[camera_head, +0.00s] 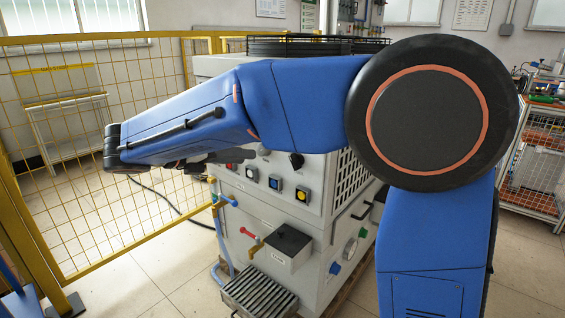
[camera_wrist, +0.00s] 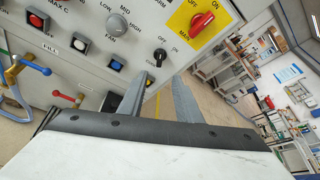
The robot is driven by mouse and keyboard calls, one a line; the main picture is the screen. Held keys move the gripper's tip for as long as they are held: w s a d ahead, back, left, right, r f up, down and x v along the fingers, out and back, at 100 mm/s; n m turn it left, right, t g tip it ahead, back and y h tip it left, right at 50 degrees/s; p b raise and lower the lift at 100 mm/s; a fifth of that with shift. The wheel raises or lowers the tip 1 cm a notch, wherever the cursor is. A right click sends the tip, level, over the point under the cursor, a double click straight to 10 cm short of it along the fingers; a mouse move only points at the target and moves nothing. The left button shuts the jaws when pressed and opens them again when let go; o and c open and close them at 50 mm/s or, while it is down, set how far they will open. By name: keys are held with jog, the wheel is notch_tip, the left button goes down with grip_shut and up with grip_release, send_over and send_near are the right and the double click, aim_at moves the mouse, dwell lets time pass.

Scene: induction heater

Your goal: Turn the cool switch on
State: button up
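A small black rotary switch (camera_wrist: 160,56) with OFF and ON marks sits on the grey panel in the wrist view. Its name label is too small to read surely, but it appears to be the cool switch. A black knob (camera_head: 297,160) above the yellow button in the head view looks like the same one. My gripper (camera_wrist: 160,78) is open and empty, its two fingers apart just below the switch in the picture. No contact with the switch shows.
A yellow button (camera_wrist: 150,81) lies below the switch, partly behind the left finger. A fan knob (camera_wrist: 112,37) and a red main switch (camera_wrist: 202,21) are nearby. Blue (camera_wrist: 36,66) and red (camera_wrist: 63,95) valve handles stick out at left. A yellow mesh fence (camera_head: 95,110) stands left of the machine.

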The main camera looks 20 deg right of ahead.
aim_at(291, 160)
jog(key=x, duration=1.7)
jog(key=shift+d+f, duration=0.1)
grip_shut()
